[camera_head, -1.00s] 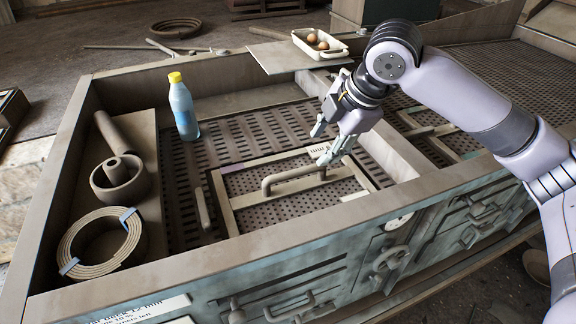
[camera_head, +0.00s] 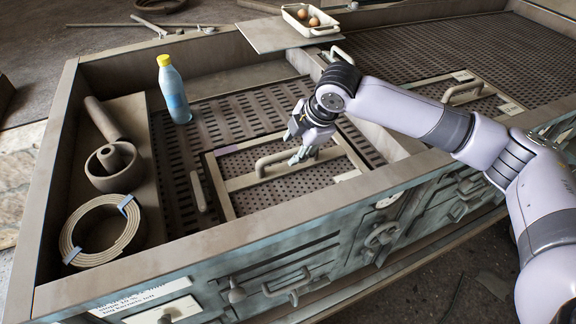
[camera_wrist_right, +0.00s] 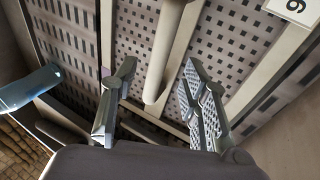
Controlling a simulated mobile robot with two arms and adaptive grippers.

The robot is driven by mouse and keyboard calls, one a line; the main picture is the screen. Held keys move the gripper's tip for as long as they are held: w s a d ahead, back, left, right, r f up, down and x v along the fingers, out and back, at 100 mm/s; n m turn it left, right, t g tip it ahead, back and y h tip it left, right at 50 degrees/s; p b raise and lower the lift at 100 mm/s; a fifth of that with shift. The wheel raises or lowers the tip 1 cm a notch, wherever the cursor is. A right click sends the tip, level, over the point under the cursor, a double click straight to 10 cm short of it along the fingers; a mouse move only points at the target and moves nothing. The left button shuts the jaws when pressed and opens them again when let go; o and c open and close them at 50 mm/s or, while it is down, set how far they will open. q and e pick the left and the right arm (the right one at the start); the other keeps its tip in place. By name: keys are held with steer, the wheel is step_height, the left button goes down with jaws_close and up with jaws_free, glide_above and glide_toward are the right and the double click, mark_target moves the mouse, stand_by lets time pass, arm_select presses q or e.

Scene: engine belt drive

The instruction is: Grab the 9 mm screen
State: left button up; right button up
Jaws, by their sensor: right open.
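A framed screen of perforated plate (camera_head: 228,182) lies in the left bay of the trough, with a bar handle (camera_head: 272,162) across its middle. In the right wrist view, a white label (camera_wrist_right: 295,8) with a figure reading as 9 or 6 sits on the frame. My right gripper (camera_head: 300,150) is open over the right part of the handle. In the wrist view my right gripper (camera_wrist_right: 160,75) has the handle bar (camera_wrist_right: 165,50) between its spread fingers, with gaps showing beside it. My left gripper is out of view.
A blue bottle with yellow cap (camera_head: 173,92) stands behind the screen. A coil (camera_head: 100,232), ring (camera_head: 113,168) and cylinder lie on the left ledge. Another handled screen (camera_head: 462,92) lies to the right. A tray (camera_head: 310,20) holds two round brown items. Trough walls surround the bay.

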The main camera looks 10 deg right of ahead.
mark_target(289, 152)
steer(key=shift+w+a+f+p, duration=0.15)
steer(key=shift+f+p, duration=0.15)
steer(key=p+x, duration=0.1)
steer(key=x, duration=0.2)
steer(key=shift+w+a+f, duration=0.1)
steer(key=shift+w+f, duration=0.05)
steer(key=shift+f, duration=0.15)
steer(key=shift+w+a+f, duration=0.1)
steer(key=shift+w+f, duration=0.05)
steer(key=shift+f, duration=0.2)
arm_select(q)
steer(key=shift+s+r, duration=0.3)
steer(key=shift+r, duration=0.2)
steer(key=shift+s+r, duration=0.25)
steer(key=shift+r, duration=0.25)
arm_select(e)
steer(key=shift+c, duration=0.2)
jaws_close()
steer(key=shift+r, duration=0.15)
